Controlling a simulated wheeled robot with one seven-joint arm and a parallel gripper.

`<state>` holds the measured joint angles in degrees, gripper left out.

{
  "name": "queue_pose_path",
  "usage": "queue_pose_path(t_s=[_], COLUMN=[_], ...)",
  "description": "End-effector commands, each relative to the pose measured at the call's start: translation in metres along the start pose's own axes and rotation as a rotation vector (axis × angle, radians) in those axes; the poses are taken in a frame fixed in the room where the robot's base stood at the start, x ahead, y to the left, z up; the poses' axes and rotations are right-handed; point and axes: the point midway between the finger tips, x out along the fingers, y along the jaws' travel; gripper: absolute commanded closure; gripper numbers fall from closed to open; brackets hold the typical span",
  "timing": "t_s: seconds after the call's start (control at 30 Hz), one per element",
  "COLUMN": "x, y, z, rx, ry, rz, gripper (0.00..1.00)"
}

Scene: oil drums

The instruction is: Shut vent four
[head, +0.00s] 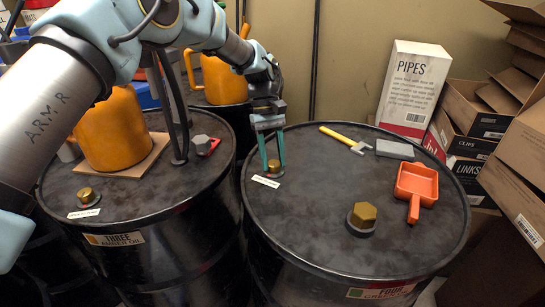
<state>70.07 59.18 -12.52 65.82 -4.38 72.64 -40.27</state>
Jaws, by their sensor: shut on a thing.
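The drum labelled FOUR (340,240) is a black oil drum on the right. Its vent (273,169) is a small brass cap near the left side of its lid, with a white label (266,181) in front of it. My gripper (273,165) points down over this vent, its green fingers on either side of the cap and shut on it. The fingers partly hide the cap. A larger brass hexagonal bung (363,217) sits near the front of the same lid.
A yellow-handled tool (345,139), a grey block (394,149) and an orange scoop (415,188) lie on drum four. Drum three (130,205), left, holds an orange jug (113,130) and another brass vent (87,196). A PIPES box (412,88) and cartons (480,110) stand behind and right.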

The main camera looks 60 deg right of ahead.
Motion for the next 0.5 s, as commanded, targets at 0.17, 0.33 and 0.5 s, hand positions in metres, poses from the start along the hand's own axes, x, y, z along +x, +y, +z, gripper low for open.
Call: queue_pose_path(t_s=[0.17, 0.33, 0.5], x=[-0.0008, -0.0004, -0.0006], y=[0.0019, 0.0028, 0.0033], z=[-0.0002, 0.0001, 0.0003], rx=[0.156, 0.295, 0.412], ry=[0.002, 0.003, 0.003], rz=[-0.064, -0.122, -0.17], gripper=[1.0, 1.0, 1.0])
